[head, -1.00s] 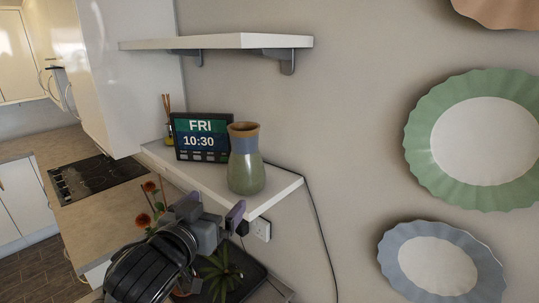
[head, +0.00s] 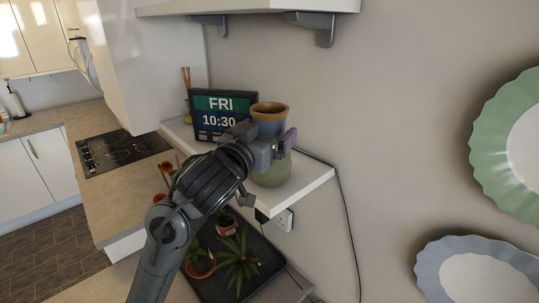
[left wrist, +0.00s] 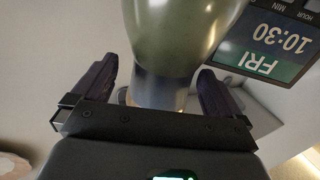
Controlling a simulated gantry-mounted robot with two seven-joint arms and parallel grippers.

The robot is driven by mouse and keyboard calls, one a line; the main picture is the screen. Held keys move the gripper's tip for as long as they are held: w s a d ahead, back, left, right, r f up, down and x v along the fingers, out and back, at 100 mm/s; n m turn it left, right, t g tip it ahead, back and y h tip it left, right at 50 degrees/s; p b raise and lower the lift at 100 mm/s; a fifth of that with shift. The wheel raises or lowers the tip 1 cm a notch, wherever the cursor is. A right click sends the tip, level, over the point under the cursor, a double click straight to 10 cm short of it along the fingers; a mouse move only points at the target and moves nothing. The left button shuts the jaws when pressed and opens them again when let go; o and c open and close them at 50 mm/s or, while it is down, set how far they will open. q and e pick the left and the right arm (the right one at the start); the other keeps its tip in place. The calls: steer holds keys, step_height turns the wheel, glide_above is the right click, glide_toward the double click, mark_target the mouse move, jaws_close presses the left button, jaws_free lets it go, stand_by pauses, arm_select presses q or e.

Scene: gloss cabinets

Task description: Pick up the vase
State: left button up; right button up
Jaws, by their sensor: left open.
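The vase (head: 272,173), with a brown rim, blue-grey neck and green body, stands upright on the lower white shelf. My left gripper (head: 272,146) is in front of it in the head view and hides part of its middle. In the left wrist view, which looks upside down, the vase (left wrist: 175,40) fills the top centre, and its narrower part lies between the two open fingers of my left gripper (left wrist: 158,88). Gaps show on both sides of it. My right gripper is not in view.
A digital clock (head: 222,112) and a reed diffuser (head: 187,85) stand left of the vase. An upper shelf (head: 250,6) hangs above. Potted plants (head: 238,262) sit on a dark tray below. Plates (head: 512,150) hang on the wall at right. A cable runs down beside the shelf.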

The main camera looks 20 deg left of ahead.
arm_select(q)
steer(key=w, duration=0.1)
steer(key=w+p, duration=0.1)
steer(key=w, duration=0.1)
steer(key=shift+w+r, duration=0.2)
steer(key=shift+w, duration=0.05)
steer(key=shift+w+f, duration=0.15)
steer(key=shift+w, duration=0.25)
steer(key=shift+c, duration=0.5)
jaws_close()
